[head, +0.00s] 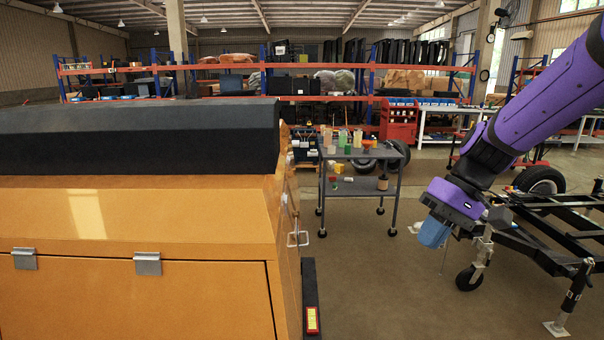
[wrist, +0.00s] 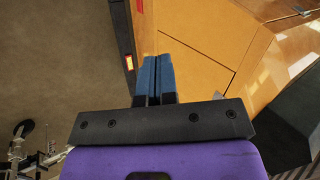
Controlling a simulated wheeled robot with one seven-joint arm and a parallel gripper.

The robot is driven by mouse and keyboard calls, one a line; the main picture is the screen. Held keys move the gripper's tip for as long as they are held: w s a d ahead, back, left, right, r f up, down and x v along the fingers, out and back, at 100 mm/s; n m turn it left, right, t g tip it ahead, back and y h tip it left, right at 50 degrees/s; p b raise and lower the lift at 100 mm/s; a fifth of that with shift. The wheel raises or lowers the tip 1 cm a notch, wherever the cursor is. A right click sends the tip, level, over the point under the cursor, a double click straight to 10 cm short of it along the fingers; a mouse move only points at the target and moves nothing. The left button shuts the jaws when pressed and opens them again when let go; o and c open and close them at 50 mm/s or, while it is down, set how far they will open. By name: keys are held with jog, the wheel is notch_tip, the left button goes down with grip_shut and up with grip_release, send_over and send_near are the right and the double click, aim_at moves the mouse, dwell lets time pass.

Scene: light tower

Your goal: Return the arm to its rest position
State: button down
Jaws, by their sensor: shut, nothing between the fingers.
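My purple and black arm (head: 548,88) reaches in from the upper right of the head view. My gripper (head: 435,233) hangs at its lower end, with blue fingers pointing down over the floor. In the wrist view the two blue fingers of my gripper (wrist: 154,78) lie side by side, shut and empty. The orange light tower body (head: 140,240) fills the left of the head view, apart from my gripper. It also shows beyond the fingers in the wrist view (wrist: 205,45).
A black trailer frame (head: 560,222) with wheels and a jack stands at the right, close to my gripper. A grey cart (head: 388,163) with bottles and cups stands behind. Shelves (head: 330,95) line the back. Bare floor (head: 390,290) lies between the tower and the trailer.

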jog(key=s+d+r+m+t+h, duration=0.1)
jog(key=s+d+r+t+h, duration=0.2)
jog(key=s, duration=0.5)
jog(key=s+d+r+m+t+h, duration=0.1)
jog(key=s+d+r+t+h, duration=0.2)
jog(key=s+r, duration=0.3)
jog(key=shift+s+d+r+m+t, duration=0.25)
jog(key=shift+s+d+t, duration=0.4)
jog(key=shift+s, duration=0.85)
jog(key=shift+d, duration=0.1)
